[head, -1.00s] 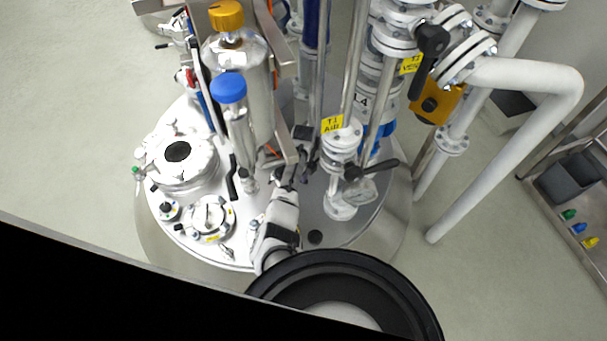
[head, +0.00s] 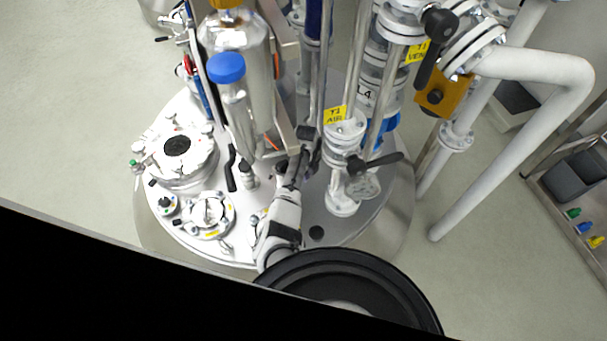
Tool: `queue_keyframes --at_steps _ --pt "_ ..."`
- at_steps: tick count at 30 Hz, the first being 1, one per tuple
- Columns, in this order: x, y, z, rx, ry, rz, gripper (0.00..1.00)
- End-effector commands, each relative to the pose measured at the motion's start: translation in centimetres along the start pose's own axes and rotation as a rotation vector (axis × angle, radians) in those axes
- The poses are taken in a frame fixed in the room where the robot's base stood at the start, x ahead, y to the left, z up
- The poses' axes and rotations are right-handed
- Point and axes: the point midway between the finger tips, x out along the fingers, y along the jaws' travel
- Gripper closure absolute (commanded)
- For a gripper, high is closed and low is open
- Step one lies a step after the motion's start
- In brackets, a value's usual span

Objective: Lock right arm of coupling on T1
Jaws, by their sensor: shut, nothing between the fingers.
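T1 is the round steel vessel whose lid (head: 225,255) fills the middle of the head view. A yellow T1 AIR label (head: 335,115) hangs on a white flanged pipe with a black lever handle (head: 375,162). My gripper (head: 301,160) is shut and empty, low among the pipes just left of that flanged pipe. Dark and metal parts (head: 313,146) lie close around its fingertips. They are small and crowded, so I cannot tell which is the coupling's right arm, whether it is locked, or whether my fingers touch it.
A blue-capped cylinder (head: 233,100) and a large steel cylinder stand left of my gripper. A yellow T1 VENT label (head: 417,52), another black lever and thick white pipes (head: 530,68) rise at the right. A round flanged port (head: 185,158) sits on the lid's left.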

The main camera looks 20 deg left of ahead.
Motion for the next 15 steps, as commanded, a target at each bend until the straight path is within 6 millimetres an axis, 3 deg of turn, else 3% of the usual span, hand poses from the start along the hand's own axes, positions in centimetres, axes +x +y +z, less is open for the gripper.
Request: queue_keyframes --at_steps 7,15 --pt "-1.0 -0.2 -0.3 0.000 0.000 0.000 1.00" --pt "-4.3 -0.2 -0.3 0.000 0.000 0.000 1.00"
